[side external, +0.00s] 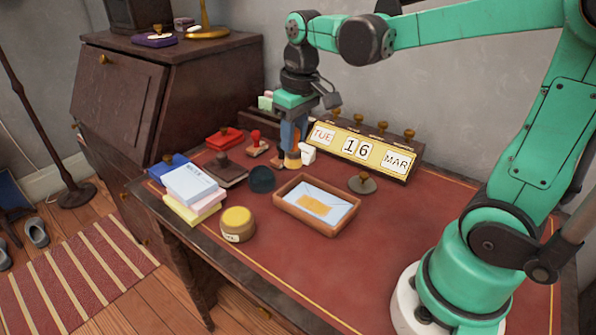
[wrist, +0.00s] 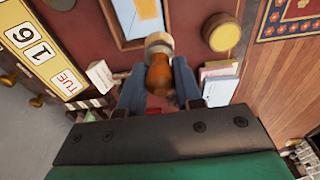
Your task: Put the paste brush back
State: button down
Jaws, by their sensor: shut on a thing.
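The paste brush (wrist: 158,76), with an orange-brown wooden handle and a pale round end, is between the blue fingers of my gripper (wrist: 158,86) in the wrist view. In the side view my gripper (side external: 293,134) points down behind the envelope tray, shut on the brush, whose pale lower end (side external: 292,160) shows below the fingers. I cannot tell whether this end touches the desk. A tan jar with a yellow top (side external: 237,222), perhaps the paste pot, stands near the front edge, apart from the brush; it also shows in the wrist view (wrist: 221,34).
A wooden tray (side external: 303,226) holding an envelope lies in front of my gripper. A yellow date calendar (side external: 345,146) stands behind right. A dark dome (side external: 262,179), a red-handled stamp (side external: 257,143) and paper stacks (side external: 190,184) are left.

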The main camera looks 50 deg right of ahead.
jog(key=s+a+r+m, duration=0.1)
jog(key=s+a+r, duration=0.7)
jog(key=a, duration=0.3)
jog(key=f, duration=1.9)
jog(key=shift+s, duration=0.2)
jog(key=shift+f, duration=0.1)
jog(key=c, duration=0.6)
grip_release()
